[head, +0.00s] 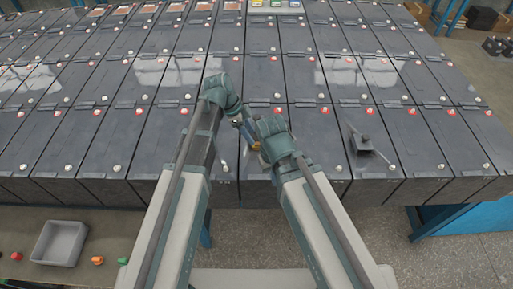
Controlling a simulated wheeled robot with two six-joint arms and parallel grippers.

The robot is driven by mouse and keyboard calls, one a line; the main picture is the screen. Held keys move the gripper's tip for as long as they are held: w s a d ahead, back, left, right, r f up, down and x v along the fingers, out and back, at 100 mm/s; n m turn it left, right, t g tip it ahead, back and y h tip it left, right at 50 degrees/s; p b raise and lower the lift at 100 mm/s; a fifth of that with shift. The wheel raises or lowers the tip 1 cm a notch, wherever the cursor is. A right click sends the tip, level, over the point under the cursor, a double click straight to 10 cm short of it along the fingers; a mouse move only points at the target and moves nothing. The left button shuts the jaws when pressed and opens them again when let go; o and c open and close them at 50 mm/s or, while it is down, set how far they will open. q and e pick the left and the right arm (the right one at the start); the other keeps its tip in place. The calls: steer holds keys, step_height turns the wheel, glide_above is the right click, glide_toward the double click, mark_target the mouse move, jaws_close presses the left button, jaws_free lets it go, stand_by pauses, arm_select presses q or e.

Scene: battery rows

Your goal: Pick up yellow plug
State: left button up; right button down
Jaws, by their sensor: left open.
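No yellow plug shows clearly. A small yellowish-brown patch (257,147) beside my right wrist is too small to tell what it is. My left gripper (238,123) is open, low over the middle of the front battery row (233,165), partly hidden by its own wrist. My right wrist (273,135) is just to its right, and the fingers of my right gripper are hidden or too small to tell. An orange plug (97,261), a green plug (123,261) and red plugs (17,256) lie on the bench at lower left.
A grey tray (42,262) stands on the bench (165,225). Dark battery blocks with red and white caps fill the rows. A grey tool-like part (366,143) lies on the front row at right. A panel with coloured squares (275,6) is at the back.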

mark_target(257, 146)
arm_select(q)
steer(key=b+x, duration=0.3)
steer(key=x, duration=0.1)
steer(key=shift+s+d+f+b, duration=0.1)
steer(key=shift+s+f+b, duration=0.1)
steer(key=shift+f+b, duration=0.15)
steer(key=shift+r, duration=0.1)
jaws_close()
